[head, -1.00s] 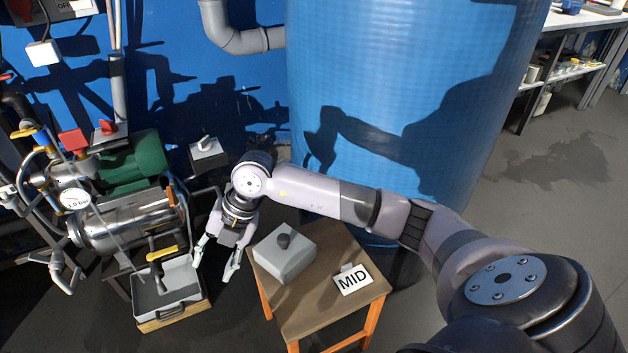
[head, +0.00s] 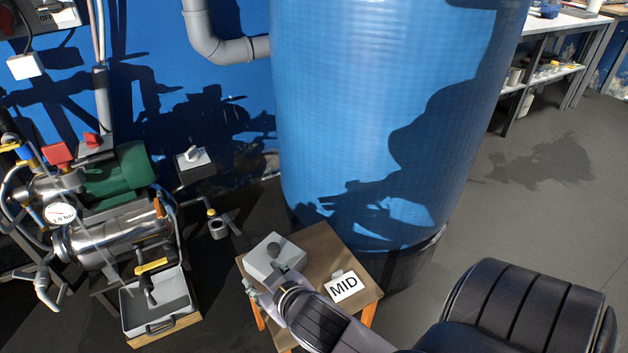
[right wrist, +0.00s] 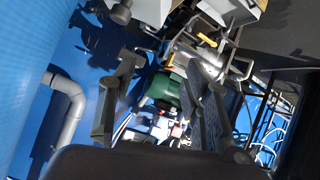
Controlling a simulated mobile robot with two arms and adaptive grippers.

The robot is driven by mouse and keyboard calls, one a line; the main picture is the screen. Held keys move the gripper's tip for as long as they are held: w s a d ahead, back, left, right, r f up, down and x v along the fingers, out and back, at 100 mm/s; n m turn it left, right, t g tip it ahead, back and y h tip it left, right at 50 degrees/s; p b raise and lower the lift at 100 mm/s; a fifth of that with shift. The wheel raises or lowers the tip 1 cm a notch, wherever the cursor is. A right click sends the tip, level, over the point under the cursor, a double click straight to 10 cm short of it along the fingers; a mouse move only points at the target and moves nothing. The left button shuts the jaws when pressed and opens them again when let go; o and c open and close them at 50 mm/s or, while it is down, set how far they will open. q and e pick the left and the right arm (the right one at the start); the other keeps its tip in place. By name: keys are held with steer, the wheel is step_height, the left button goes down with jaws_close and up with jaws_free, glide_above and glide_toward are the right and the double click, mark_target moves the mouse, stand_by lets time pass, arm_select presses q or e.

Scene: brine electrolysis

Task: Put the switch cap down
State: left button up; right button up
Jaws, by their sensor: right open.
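A grey box with a dark round knob (head: 263,262), which looks like the switch cap, sits on a small wooden table (head: 317,241). My right gripper (head: 262,283) is open at the near side of the box, low in the head view. It is empty, and I cannot tell whether a finger touches the box. In the right wrist view, the fingers of the right gripper (right wrist: 158,105) stand apart with nothing between them. The box shows at the top edge of that view (right wrist: 150,12). My left gripper is not in view.
A white MID sign (head: 343,287) stands on the table's right part. A large blue tank (head: 370,100) rises behind it. A grey tray (head: 158,318) and a steel vessel with a gauge (head: 115,238) are at left. A lever switch (head: 193,158) is behind. Floor at right is clear.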

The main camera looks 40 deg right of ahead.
steer(key=s+a+f+g+y, duration=0.1)
steer(key=s+f+g, duration=0.2)
steer(key=s, duration=0.5)
steer(key=s+a+f+g, duration=0.1)
steer(key=s+f+g, duration=0.3)
steer(key=s, duration=0.4)
steer(key=shift+f+n+y, duration=0.3)
steer(key=shift+f+y, duration=0.1)
steer(key=shift+f, duration=0.2)
steer(key=shift+s, duration=0.1)
